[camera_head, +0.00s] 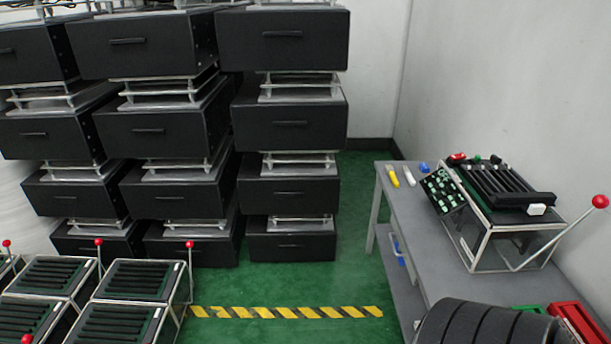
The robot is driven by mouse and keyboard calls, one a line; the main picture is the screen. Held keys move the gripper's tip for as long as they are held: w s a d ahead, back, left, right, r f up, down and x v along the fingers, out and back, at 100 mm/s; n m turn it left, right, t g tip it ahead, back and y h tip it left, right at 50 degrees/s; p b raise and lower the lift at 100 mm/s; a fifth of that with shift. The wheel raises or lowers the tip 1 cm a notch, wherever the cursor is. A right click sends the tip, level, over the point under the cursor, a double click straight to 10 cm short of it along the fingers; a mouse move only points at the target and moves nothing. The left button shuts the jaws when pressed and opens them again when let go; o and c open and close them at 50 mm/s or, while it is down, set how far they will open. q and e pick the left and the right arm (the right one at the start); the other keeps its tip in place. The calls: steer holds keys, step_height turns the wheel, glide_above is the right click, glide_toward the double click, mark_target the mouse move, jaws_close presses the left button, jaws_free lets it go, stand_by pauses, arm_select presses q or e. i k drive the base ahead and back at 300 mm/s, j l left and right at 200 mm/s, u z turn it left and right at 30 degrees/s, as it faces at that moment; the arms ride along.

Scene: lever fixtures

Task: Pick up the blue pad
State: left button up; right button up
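A small blue item (424,168), which may be the blue pad, lies near the far end of the grey table (400,290) on the right. It is beside a white item (410,176) and a yellow item (393,176). It is too small to tell its exact shape. Another bit of blue (402,260) shows low at the table's left side, partly behind a pale handle-like bar. Neither of my grippers is in view.
A lever fixture (490,215) with a red-knobbed lever stands on the table. A black ribbed object (480,328) and a red box (578,325) are at the bottom right. Black cases (290,120) are stacked at left. Green floor (345,240) is open between, with a striped line.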

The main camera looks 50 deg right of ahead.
mark_target(425, 167)
steer(key=i+j+z, duration=0.35)
steer(key=i+z, duration=0.25)
steer(key=z, duration=1.95)
